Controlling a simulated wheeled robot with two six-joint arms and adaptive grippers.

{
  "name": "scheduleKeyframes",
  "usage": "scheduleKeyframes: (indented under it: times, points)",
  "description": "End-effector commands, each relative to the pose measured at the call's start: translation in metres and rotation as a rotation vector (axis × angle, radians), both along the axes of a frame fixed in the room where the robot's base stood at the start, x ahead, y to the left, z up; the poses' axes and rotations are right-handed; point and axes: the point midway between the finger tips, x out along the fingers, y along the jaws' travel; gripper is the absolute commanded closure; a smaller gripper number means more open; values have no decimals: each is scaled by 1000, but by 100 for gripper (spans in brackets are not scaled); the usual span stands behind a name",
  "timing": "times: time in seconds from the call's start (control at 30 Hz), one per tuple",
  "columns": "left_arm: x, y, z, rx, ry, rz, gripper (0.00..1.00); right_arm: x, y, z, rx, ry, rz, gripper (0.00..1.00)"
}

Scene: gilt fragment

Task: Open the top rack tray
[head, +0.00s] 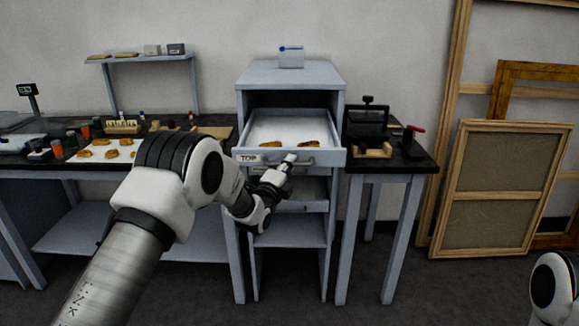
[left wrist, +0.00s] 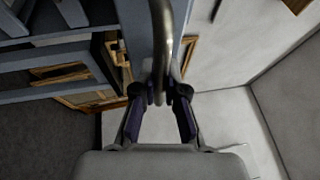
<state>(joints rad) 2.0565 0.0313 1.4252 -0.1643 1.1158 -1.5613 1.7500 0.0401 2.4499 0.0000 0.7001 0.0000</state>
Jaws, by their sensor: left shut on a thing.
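The top rack tray (head: 327,127), a grey drawer with a "TOP" label, stands pulled out from the grey rack (head: 290,73). Gold-brown fragments (head: 309,143) lie inside near its front. My left gripper (head: 289,162) is at the tray's front and shut on its metal handle (head: 306,162). In the left wrist view, the curved handle (left wrist: 164,40) passes between the fingertips of the left gripper (left wrist: 161,92). My left wrist partly hides the tray front and a lower tray (head: 303,206). My right gripper is out of view; only part of my right arm shows at the lower right.
A left workbench (head: 60,170) holds jars and fragments on a white sheet (head: 88,154). A dark-topped table (head: 410,163) with a press (head: 368,118) stands close right of the rack. Wooden frames (head: 500,190) lean on the wall. The floor before the rack's right side is clear.

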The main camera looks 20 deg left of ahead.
Motion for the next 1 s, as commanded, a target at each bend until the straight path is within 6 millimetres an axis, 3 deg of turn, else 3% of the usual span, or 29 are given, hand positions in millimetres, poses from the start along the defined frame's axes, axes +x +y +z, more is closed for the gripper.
scheduleKeyframes:
  times: [0.17,0.27,0.3,0.67,0.77,1.0]
  points:
    - [0,1,0,-1,1,2,100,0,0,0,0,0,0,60]
    - [0,1,0,-1,1,2,64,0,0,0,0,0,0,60]
    - [0,1,0,-1,1,2,63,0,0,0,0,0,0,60]
    - [-6,1,-2,-1,3,1,63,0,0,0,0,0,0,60]
    - [-21,3,-4,-1,3,1,63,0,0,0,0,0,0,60]
    - [-82,11,-15,-2,5,2,63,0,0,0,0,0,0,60]
